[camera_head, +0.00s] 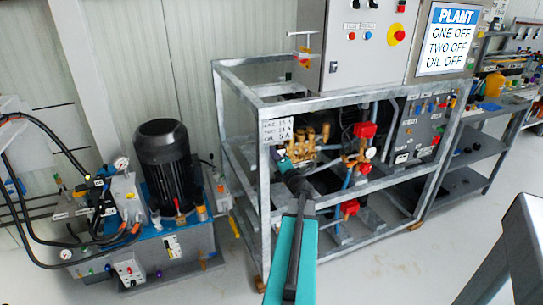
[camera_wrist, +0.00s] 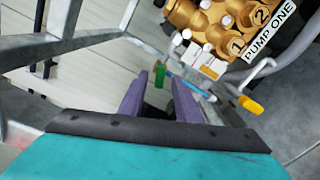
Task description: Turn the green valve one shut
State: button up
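The green valve handle (camera_wrist: 160,75) shows in the wrist view as a small upright green piece near the tips of my gripper's purple fingers. It sits between the fingertips in the picture, nearer the left one; I cannot tell whether they touch it. My gripper (camera_wrist: 160,84) is open, its fingers apart. A blue pipe (camera_wrist: 190,84) runs right from near the valve, below the brass pump (camera_wrist: 208,28) labelled PUMP ONE. In the head view my arm reaches to the front of the frame near the brass pump (camera_head: 300,143); the green handle cannot be made out there.
A yellow handle (camera_wrist: 250,105) is right of my gripper. Grey frame bars (camera_wrist: 62,45) pass at left in the wrist view. The metal frame (camera_head: 262,190) surrounds the pumps. The sign (camera_head: 447,39) reads PLANT, ONE OFF, TWO OFF, OIL OFF. Floor in front is clear.

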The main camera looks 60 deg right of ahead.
jog(key=shift+x, duration=0.95)
jog(key=shift+c, duration=0.3)
grip_shut()
